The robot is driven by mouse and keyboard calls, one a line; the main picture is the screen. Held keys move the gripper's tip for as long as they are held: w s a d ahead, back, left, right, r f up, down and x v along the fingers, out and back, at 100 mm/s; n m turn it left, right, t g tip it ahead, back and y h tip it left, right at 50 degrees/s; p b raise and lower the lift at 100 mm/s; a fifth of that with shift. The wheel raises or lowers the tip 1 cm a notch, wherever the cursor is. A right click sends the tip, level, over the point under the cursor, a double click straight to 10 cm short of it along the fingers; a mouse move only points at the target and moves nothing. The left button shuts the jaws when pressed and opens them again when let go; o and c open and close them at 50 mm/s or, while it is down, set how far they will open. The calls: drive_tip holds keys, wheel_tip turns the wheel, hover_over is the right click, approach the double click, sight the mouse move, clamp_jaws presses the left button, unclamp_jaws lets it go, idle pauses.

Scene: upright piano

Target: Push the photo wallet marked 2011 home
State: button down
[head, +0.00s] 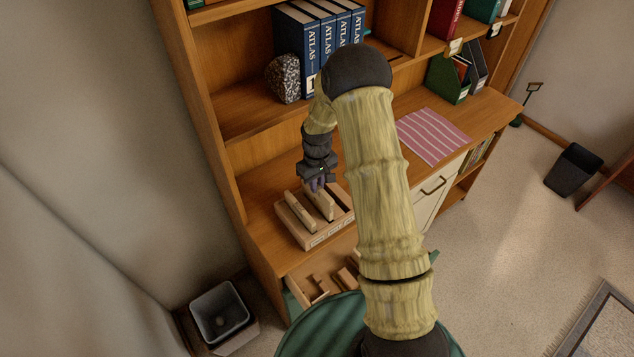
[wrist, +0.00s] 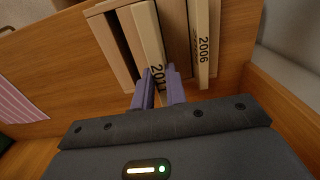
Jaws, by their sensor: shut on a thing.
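The cream photo wallet marked 2011 (wrist: 148,38) stands in a light wooden rack (wrist: 97,10), its spine slightly slanted in the wrist view. My gripper (wrist: 160,92) is shut on it near the marked end, a purple finger on each side. How deep the wallet sits is hard to tell. A second cream wallet, marked 2006 (wrist: 201,25), stands apart to its right. In the head view the rack (head: 318,239) sits on the desk top, with my gripper (head: 318,187) above the 2011 wallet (head: 321,204); the other wallet (head: 299,213) is to its left.
A dark slot shows left of the 2011 wallet in the wrist view. An open drawer (head: 312,290) with wooden pieces is below the rack. Blue atlases (head: 295,50) and a speckled stone (head: 284,79) stand on the shelf behind. A pink striped cloth (head: 432,136) lies to the right.

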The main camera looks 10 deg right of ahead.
sight(317, 194)
drive_tip(key=shift+f+b, duration=1.7)
drive_tip(key=shift+f, duration=1)
idle(2.4)
drive_tip(key=c, duration=1.3)
unclamp_jaws()
drive_tip(key=shift+c, duration=0.2)
wheel_tip(317, 194, up, 18)
drive_tip(key=b, duration=0.3)
drive_tip(key=shift+f, duration=0.25)
